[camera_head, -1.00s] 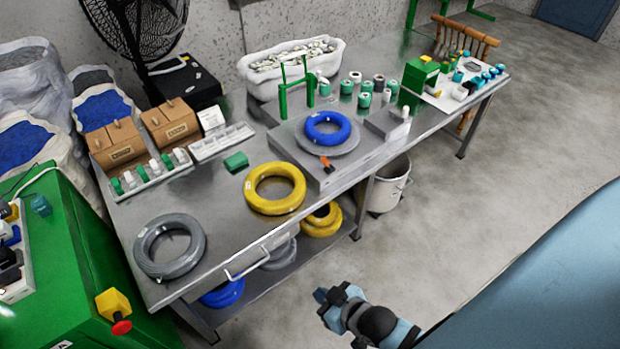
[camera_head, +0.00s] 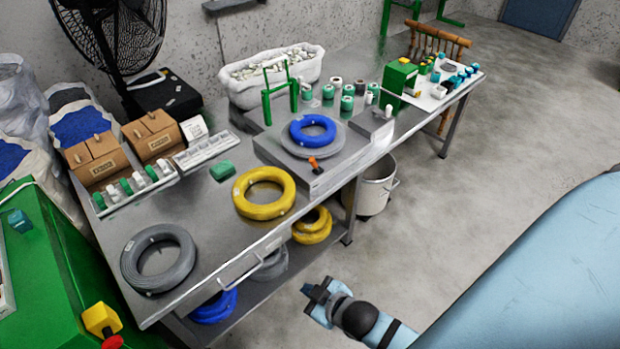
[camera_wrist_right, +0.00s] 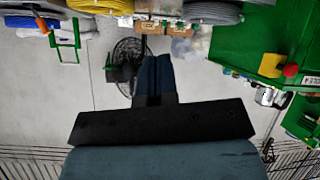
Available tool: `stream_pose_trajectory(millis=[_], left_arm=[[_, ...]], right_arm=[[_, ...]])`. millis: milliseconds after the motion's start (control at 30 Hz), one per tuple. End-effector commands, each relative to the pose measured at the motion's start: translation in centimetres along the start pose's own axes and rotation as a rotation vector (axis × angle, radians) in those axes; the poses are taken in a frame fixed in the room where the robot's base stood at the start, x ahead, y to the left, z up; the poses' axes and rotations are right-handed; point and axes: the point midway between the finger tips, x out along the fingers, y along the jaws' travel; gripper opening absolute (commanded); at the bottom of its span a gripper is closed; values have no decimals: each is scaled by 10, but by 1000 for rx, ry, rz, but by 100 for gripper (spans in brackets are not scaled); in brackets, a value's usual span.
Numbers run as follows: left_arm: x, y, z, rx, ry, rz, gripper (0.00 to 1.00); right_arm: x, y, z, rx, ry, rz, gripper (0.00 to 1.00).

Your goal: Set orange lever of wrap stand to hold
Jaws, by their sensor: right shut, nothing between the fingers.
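The wrap stand (camera_head: 272,153) is a low grey box on the steel table. A blue cable coil (camera_head: 329,139) lies on its round grey plate (camera_head: 335,147). The small orange lever (camera_head: 314,162) sits at the stand's front edge, before the plate, with its tip tilted up. My right gripper (camera_head: 309,290) is low in the head view, out in front of the table and well apart from the lever. Its fingers (camera_wrist_right: 154,72) are together and empty in the right wrist view. My left gripper is not in view.
A yellow coil (camera_head: 242,203) and a grey coil (camera_head: 127,266) lie left of the stand. A green upright frame (camera_head: 266,107) stands behind it. A white bucket (camera_head: 374,190) is under the table. The floor right of the table is clear.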

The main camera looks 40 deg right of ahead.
Motion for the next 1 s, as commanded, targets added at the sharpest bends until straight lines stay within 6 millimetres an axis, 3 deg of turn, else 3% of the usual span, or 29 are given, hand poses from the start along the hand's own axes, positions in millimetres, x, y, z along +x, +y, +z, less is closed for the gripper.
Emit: stream_pose_trajectory(millis=[33,200,500,633,800,1000], left_arm=[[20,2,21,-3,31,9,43],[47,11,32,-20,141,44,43],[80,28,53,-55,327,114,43],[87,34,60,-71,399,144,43],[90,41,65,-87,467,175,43],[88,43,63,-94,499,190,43]], right_arm=[[35,9,24,-91,11,45,0],[108,59,46,-427,20,228,0],[204,152,54,-965,-42,612,0],[229,189,47,-1156,-99,782,0],[243,222,35,-1325,-176,952,0],[246,238,25,-1405,-222,1036,0]])
